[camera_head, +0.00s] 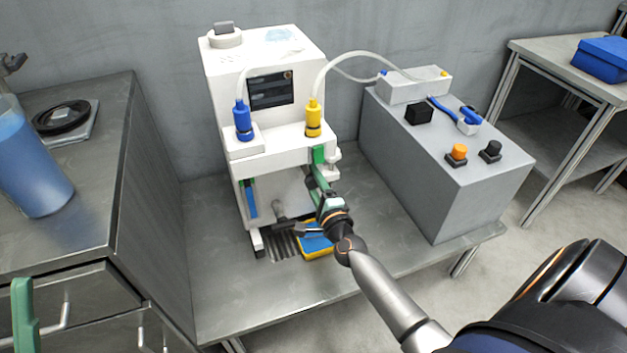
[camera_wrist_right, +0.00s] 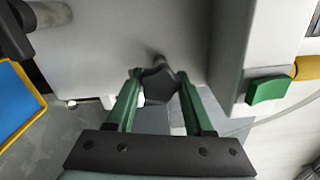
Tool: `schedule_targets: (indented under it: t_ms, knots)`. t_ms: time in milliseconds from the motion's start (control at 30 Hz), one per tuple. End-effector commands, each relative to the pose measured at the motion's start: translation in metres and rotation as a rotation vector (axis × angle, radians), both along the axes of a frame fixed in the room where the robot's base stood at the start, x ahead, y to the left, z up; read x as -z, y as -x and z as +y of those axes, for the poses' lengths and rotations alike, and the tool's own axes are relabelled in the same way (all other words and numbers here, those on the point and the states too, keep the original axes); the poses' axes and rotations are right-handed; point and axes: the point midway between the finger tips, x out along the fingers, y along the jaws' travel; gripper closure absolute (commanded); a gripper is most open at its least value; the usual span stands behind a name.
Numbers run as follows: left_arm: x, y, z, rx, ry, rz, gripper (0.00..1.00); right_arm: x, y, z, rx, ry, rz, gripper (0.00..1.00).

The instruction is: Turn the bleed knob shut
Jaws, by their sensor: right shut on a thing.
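The bleed knob (camera_wrist_right: 158,86) is a dark, lobed knob on a short stem at the white machine's face. In the right wrist view it sits between the two green fingers of my right gripper (camera_wrist_right: 160,78), which is shut on it. In the head view my right gripper (camera_head: 318,182) reaches the front of the white machine (camera_head: 262,55), under the yellow connector, and hides the knob. One green finger of my left gripper (camera_head: 24,315) shows at the lower left edge; its opening cannot be seen.
A blue connector (camera_head: 243,120) and a yellow connector (camera_head: 313,118) with clear hoses stand on the machine. A yellow-and-blue tray (camera_head: 318,247) lies below. A grey box (camera_head: 440,190) with knobs is at right. A blue jug (camera_head: 35,165) stands on the left cabinet. The table's front is clear.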

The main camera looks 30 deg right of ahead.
Motion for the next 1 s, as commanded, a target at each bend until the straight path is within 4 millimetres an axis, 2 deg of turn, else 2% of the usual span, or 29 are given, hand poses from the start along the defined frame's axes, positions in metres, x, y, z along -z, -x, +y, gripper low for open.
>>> schedule_targets:
  t_ms: [67,100,333,667,833,1000]
  knots:
    - [0.000,0.000,0.000,0.000,0.000,0.000,0.50,0.001,0.000,0.001,-0.001,-0.006,0.000,1.00]
    - [0.000,0.000,0.000,0.000,0.000,0.001,0.50,0.001,0.000,0.001,-0.001,-0.006,0.000,0.44]
    - [0.000,0.000,0.000,0.000,-0.001,0.001,0.50,0.001,0.000,0.001,0.000,-0.003,0.000,0.18]
    - [0.000,0.000,0.000,0.000,-0.001,0.001,0.50,0.000,0.003,0.001,0.000,0.000,0.001,0.18]
    - [-0.005,0.000,0.000,-0.002,-0.005,-0.002,0.50,0.000,0.023,0.006,-0.001,0.001,0.004,0.18]
    - [-0.011,0.001,0.000,-0.004,-0.010,-0.011,0.50,0.000,0.056,0.014,-0.001,0.000,0.005,0.18]
